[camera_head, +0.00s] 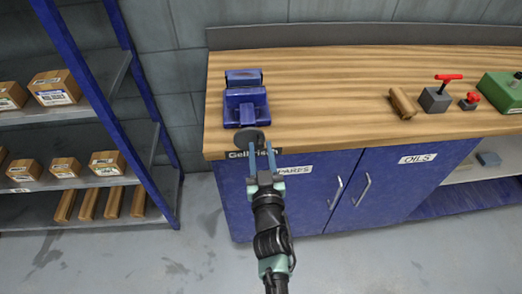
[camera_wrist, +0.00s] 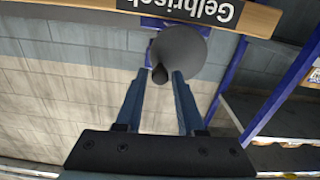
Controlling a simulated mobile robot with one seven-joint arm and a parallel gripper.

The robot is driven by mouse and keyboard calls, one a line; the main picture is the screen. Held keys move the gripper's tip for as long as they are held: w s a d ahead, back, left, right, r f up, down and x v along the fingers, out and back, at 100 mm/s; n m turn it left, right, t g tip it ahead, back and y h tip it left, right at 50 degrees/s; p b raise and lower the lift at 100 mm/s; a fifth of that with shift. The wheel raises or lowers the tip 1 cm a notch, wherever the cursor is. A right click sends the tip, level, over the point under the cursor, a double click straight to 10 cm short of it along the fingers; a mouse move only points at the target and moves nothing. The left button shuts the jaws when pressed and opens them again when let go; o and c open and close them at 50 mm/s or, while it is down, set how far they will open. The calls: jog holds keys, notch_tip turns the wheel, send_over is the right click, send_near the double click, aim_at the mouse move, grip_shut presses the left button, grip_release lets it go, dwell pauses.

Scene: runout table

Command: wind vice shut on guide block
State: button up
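The blue vice (camera_head: 246,104) stands on the wooden bench top near its left end. Its round dark grey handwheel (camera_head: 249,140) faces me at the bench's front edge and also shows in the wrist view (camera_wrist: 187,48). A small dark handle knob (camera_wrist: 160,74) sticks out from the wheel towards me. My gripper (camera_head: 263,158) is just in front of and below the wheel. In the wrist view its two fingers are apart, with the knob lined up between the tips; I cannot tell whether it touches them. I cannot make out a guide block in the jaws.
A wooden cylinder (camera_head: 402,103), a grey block with a red handle (camera_head: 435,98), a small red-topped item (camera_head: 469,101) and a green box (camera_head: 502,92) stand on the right of the bench. Shelving with cartons (camera_head: 54,87) stands at the left. The middle bench top is clear.

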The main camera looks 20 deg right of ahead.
grip_shut()
jog(key=m, duration=0.1)
jog(key=m+p, duration=0.1)
jog(key=shift+d+f+m, duration=0.15)
jog(key=shift+m, duration=0.15)
jog(key=shift+f+m, duration=0.2)
jog(key=shift+m, duration=0.2)
jog(key=m+p, duration=0.1)
jog(key=f+m, duration=0.1)
jog(key=m, duration=0.1)
jog(key=shift+d+m+p, duration=0.15)
jog(key=shift+m+p, duration=0.15)
jog(key=shift+p, duration=0.05)
